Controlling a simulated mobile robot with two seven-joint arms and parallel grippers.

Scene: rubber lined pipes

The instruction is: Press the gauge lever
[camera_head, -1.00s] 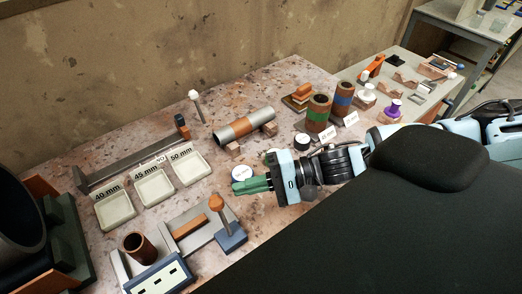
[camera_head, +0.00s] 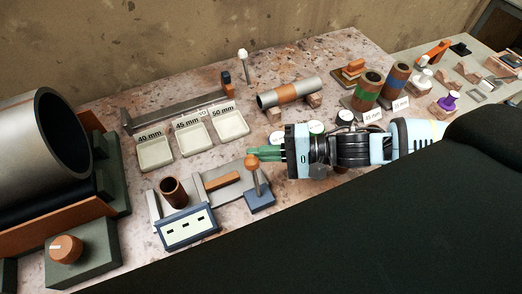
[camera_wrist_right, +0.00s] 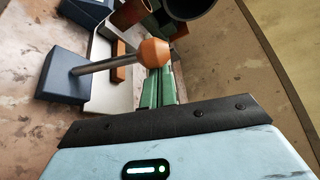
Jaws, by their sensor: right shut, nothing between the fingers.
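The gauge lever (camera_head: 258,181) is a thin metal rod with an orange ball knob (camera_head: 252,161) on a blue base (camera_head: 260,200). It stands at the right end of the gauge (camera_head: 187,231), a blue-fronted unit with a pale panel. My right gripper (camera_head: 252,152) has its green fingers shut and empty, with the tips by the knob in the head view. In the right wrist view the knob (camera_wrist_right: 153,51) shows close to the fingers (camera_wrist_right: 158,88) and partly overlaps them; I cannot tell if they touch. My left gripper is out of view.
A brown pipe piece (camera_head: 174,192) stands on the gauge. Behind are labelled trays (camera_head: 193,137) and a banded pipe (camera_head: 288,92) on supports. A large dark-lined pipe (camera_head: 40,150) and an orange knob (camera_head: 66,249) are at left.

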